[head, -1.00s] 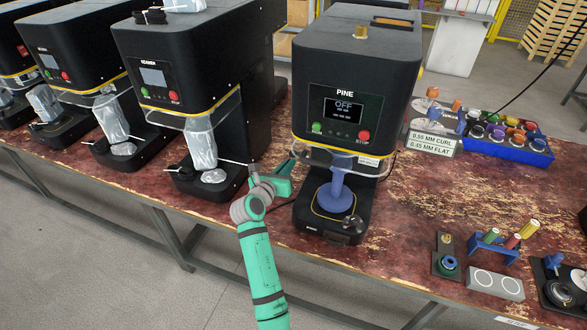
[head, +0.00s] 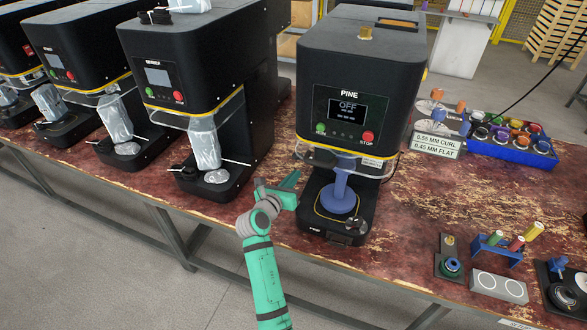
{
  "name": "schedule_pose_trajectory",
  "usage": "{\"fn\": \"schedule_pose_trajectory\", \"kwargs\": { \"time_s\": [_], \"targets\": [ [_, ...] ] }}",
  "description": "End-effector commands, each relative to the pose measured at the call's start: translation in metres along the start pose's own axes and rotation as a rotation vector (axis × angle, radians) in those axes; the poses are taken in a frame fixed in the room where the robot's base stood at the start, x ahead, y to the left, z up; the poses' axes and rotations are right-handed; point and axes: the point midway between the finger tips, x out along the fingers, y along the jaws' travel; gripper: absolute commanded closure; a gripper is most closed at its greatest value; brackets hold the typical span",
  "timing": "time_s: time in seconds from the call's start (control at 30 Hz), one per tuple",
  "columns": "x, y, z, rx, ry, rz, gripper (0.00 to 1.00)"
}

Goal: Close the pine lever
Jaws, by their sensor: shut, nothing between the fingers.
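The black seamer labelled PINE (head: 349,94) stands on the worn red bench, with OFF on its screen. A dark knobbed handle (head: 356,224), apparently its lever, sits at the front right of its base. A blue chuck or pedestal (head: 340,195) stands upright on the base, below the clear guard (head: 345,163). My green gripper (head: 290,182) is shut and empty, just left of the PINE base and apart from the handle. Whether its fingertips touch the side of the machine I cannot tell.
More black seamers (head: 180,75) with wrapped cans stand in a row at left. A blue tray of round parts (head: 512,146), a label sign (head: 436,145), a blue rack with coloured rods (head: 497,248) and a grey block (head: 498,287) lie at right. The bench between is clear.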

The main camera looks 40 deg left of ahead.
Motion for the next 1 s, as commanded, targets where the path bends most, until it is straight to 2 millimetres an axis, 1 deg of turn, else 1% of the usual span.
{"fn": "schedule_pose_trajectory", "kwargs": {
  "time_s": [0.03,0.1,0.3,0.43,0.6,0.87,0.93,1.0],
  "targets": [
    [-0.009,0.0,0.016,0.004,-0.01,0.003,1.0],
    [-0.02,0.0,0.027,0.003,-0.008,0.007,1.0],
    [-0.044,-0.004,0.053,0.002,-0.003,0.007,1.0],
    [-0.055,-0.007,0.066,0.001,-0.002,0.006,1.0],
    [-0.063,-0.008,0.073,-0.001,0.0,0.007,1.0],
    [-0.063,-0.009,0.073,0.0,0.003,0.006,1.0],
    [-0.064,-0.01,0.07,0.012,0.006,0.008,1.0],
    [-0.064,-0.013,0.058,0.049,0.016,0.013,1.0]
  ]
}}
